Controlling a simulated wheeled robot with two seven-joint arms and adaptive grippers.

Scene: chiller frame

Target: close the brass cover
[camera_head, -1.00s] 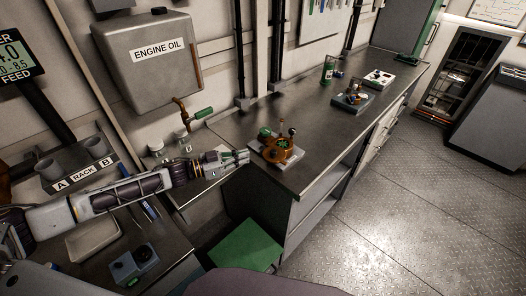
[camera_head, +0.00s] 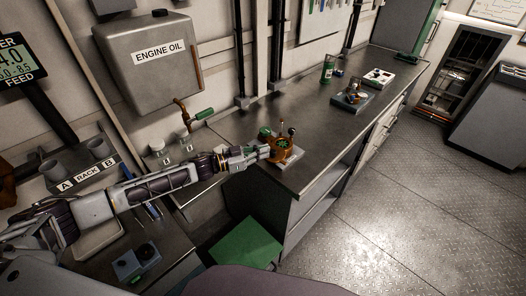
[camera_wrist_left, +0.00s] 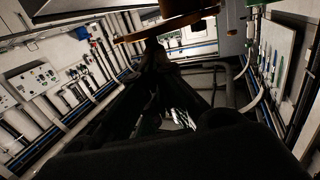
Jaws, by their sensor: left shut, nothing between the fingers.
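The brass device (camera_head: 287,152) sits on a light base plate at the near left end of the metal bench. It has dark knobs on top and a green part at its left. Its cover is too small in the head view for me to tell its angle. My left gripper (camera_head: 266,153) reaches in from the left, its tips at the left side of the brass device, touching or nearly so. It is shut and empty. In the left wrist view, a brass disc-like edge (camera_wrist_left: 168,29) crosses the top, just beyond the dark fingers (camera_wrist_left: 155,52). My right gripper is out of view.
An engine oil tank (camera_head: 150,58) with a brass tap hangs on the wall at left. A green stool (camera_head: 245,243) stands below. The middle of the bench is clear.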

